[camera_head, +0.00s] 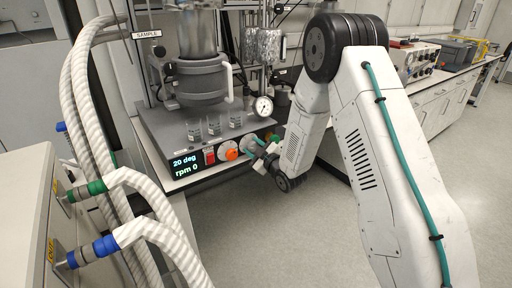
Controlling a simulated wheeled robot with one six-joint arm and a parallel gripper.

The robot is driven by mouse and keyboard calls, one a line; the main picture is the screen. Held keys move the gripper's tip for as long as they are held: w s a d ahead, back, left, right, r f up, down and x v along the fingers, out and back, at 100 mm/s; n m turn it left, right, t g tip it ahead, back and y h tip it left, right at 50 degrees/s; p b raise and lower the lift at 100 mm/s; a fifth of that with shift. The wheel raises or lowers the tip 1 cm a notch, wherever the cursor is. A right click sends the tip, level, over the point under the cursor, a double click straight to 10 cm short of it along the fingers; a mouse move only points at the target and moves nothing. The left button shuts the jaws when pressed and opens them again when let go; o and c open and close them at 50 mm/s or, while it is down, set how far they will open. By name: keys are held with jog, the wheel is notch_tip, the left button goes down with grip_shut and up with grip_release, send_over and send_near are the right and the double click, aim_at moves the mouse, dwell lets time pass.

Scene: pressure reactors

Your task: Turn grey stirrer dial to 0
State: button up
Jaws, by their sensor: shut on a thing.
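The grey stirrer dial (247,144) is on the front panel of the reactor base (165,135), right of an orange dial (232,154). My gripper (254,149) reaches in from the right and is shut on the grey dial, which it partly hides. The dial's mark and scale are too small to read. The display (186,165) on the panel reads "20 deg" and "rpm 0".
A red switch (209,156) sits between display and orange dial. Ribbed white hoses (85,110) fill the left. The floor (310,230) is clear.

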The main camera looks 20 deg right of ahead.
jog(key=shift+w+d+r+n, duration=0.1)
jog(key=shift+d+n, duration=0.05)
jog(key=shift+n, duration=2.05)
jog(key=o, duration=1)
jog(key=shift+c, duration=0.2)
jog(key=v, duration=0.7)
jog(key=shift+s, duration=0.35)
